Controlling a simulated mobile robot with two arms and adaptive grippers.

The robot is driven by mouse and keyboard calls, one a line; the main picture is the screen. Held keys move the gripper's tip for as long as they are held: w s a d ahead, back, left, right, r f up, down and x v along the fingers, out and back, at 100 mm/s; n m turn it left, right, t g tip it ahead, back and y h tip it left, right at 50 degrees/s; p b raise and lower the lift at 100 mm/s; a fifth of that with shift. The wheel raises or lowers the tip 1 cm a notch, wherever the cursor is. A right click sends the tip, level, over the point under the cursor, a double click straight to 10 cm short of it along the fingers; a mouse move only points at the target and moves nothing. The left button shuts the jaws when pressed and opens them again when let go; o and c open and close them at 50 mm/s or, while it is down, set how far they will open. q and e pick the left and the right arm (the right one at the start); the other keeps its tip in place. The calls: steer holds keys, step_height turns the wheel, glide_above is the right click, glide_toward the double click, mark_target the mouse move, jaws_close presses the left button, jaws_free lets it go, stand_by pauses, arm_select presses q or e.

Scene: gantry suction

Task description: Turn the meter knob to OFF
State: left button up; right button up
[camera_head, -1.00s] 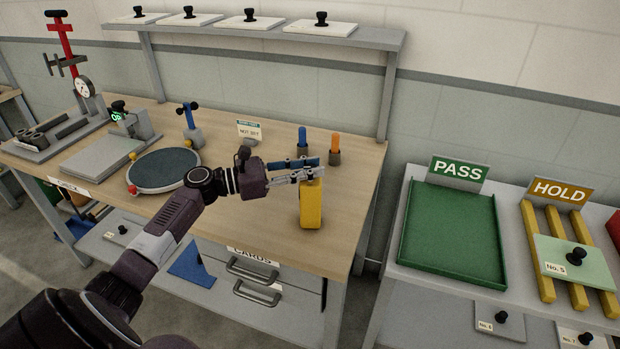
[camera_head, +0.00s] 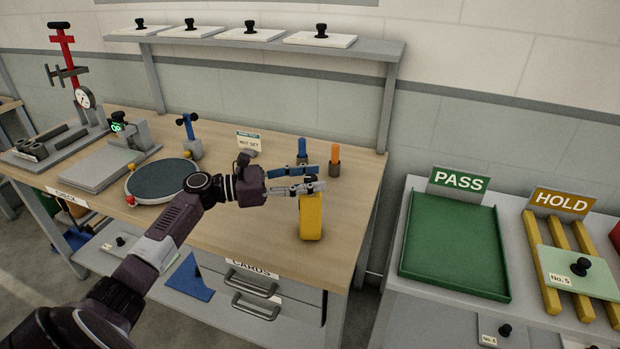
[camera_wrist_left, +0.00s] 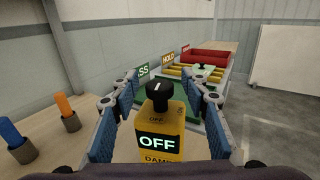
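The yellow meter (camera_head: 311,217) stands upright near the right front of the wooden bench. In the left wrist view the meter (camera_wrist_left: 163,148) shows a lit panel reading OFF, with partly readable lettering below it. Its black knob (camera_wrist_left: 157,97) sits on top, with a white mark pointing about straight up in the picture. My left gripper (camera_head: 320,178) is at the top of the meter and hides the knob in the head view. In the left wrist view its blue-padded fingers (camera_wrist_left: 160,104) stand apart on either side of the knob, with visible gaps. My right gripper is not in view.
Blue (camera_head: 302,150) and orange (camera_head: 335,152) pens in holders stand just behind the meter. A NOT SET sign (camera_head: 249,142) and a round dark pad (camera_head: 160,180) are to the left. A green PASS tray (camera_head: 404,272) lies on the table to the right.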

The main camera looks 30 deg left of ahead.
arm_select(q)
steer(key=v, duration=1.2)
stand_by(0.5)
